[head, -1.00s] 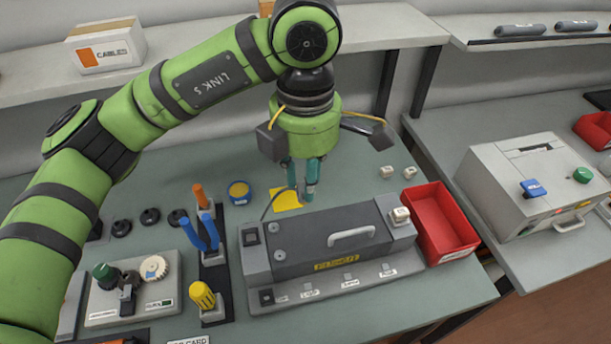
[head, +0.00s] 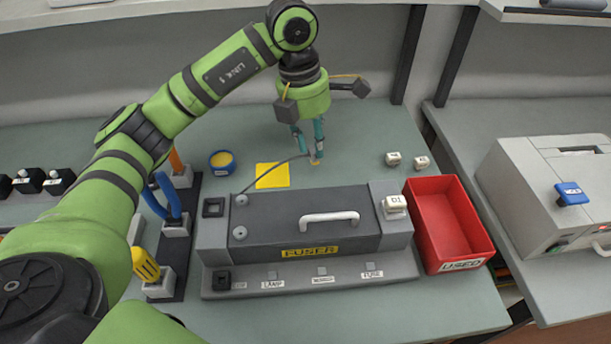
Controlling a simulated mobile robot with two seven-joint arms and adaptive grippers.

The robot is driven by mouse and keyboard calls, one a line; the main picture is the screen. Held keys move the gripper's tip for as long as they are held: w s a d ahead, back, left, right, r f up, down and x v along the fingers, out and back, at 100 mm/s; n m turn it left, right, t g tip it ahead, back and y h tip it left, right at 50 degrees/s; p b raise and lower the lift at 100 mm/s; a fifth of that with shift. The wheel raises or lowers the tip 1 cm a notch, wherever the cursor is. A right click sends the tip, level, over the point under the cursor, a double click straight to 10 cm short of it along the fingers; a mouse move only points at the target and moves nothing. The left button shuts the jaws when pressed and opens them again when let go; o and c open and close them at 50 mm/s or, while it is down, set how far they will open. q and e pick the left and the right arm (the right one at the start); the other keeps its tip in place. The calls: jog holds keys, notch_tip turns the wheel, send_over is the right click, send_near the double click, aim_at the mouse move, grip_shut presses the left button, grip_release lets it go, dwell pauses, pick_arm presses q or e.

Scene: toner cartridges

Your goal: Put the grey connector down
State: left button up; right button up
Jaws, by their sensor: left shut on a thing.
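My left gripper (head: 309,148) points down behind the fuser unit (head: 290,232), close to the bench top. It is shut on the grey connector (head: 315,158), a small piece at the fingertips, partly hidden by them. A dark cable (head: 272,168) runs from the connector to the back left of the fuser. A yellow square patch (head: 272,177) lies flat on the bench, just left of the connector. I cannot tell whether the connector touches the bench. My right gripper is out of view.
A red bin (head: 443,218) marked USED stands right of the fuser. A blue round tub (head: 222,162) and a dark rack with tools (head: 176,240) are on the left. The bench behind the fuser is mostly clear.

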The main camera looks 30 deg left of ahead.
pick_arm(q)
jog(key=a+f+p, duration=0.1)
jog(key=a+f, duration=0.2)
jog(key=a, duration=0.1)
jog(key=w+a+f+p, duration=0.1)
jog(key=a+f, duration=0.2)
jog(key=a+f+p, duration=0.2)
jog(key=a+f, duration=0.2)
jog(key=shift+w+a, duration=0.2)
jog(key=shift+a, duration=0.1)
jog(key=shift+f, duration=0.45)
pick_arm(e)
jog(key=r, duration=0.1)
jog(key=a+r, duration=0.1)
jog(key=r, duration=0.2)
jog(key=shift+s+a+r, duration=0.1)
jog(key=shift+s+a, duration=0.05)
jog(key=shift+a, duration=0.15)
pick_arm(q)
jog(key=shift+f, duration=0.15)
jog(key=o, duration=0.9)
jog(key=shift+c, duration=0.2)
